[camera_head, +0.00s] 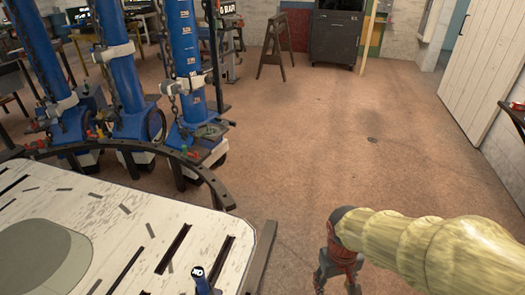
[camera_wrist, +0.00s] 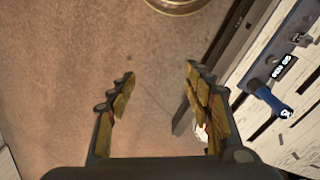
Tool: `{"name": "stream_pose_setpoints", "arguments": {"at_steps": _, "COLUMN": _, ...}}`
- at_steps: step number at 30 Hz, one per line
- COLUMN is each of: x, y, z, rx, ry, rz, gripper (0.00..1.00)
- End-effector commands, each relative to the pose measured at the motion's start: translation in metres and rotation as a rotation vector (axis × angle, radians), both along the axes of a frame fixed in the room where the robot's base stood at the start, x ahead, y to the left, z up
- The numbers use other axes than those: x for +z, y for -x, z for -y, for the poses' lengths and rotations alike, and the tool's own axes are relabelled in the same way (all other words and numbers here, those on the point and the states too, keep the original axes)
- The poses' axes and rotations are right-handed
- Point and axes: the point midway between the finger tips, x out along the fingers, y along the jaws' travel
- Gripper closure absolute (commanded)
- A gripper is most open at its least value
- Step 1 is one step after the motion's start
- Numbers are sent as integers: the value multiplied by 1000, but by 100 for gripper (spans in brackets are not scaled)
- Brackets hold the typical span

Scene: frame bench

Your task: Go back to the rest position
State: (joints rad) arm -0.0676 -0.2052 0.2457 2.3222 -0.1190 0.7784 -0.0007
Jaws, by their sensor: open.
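My gripper (camera_head: 338,272) hangs at the lower right of the head view, beside the right edge of the white slotted bench, over the brown floor. In the wrist view my gripper (camera_wrist: 158,82) shows two fingers spread wide apart, with only bare floor between them. It is open and holds nothing. My arm, in a pale yellowish cover, reaches in from the right edge of the head view.
The bench (camera_head: 125,215) fills the lower left, with a blue-handled tool (camera_head: 203,281) at its front; the tool also shows in the wrist view (camera_wrist: 272,101). Blue gas cylinders (camera_head: 188,60) stand behind. A dark cabinet (camera_head: 337,35) stands far back. The middle floor is clear.

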Motion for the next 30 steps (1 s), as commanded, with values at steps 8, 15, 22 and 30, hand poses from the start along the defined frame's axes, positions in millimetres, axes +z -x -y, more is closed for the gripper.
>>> {"name": "stream_pose_setpoints", "arguments": {"at_steps": 8, "x": 95, "y": 45, "z": -7, "rx": -94, "ry": -80, "rz": 143, "gripper": 49}}
{"name": "stream_pose_setpoints", "arguments": {"at_steps": 15, "x": 167, "y": 57, "z": -6, "rx": -118, "ry": -116, "rz": 366, "gripper": 49}}
{"name": "stream_pose_setpoints", "arguments": {"at_steps": 22, "x": 207, "y": 61, "z": -2, "rx": -125, "ry": -120, "rz": 481, "gripper": 49}}
{"name": "stream_pose_setpoints", "arguments": {"at_steps": 30, "x": 211, "y": 61, "z": -1, "rx": -129, "ry": -121, "rz": 490, "gripper": 49}}
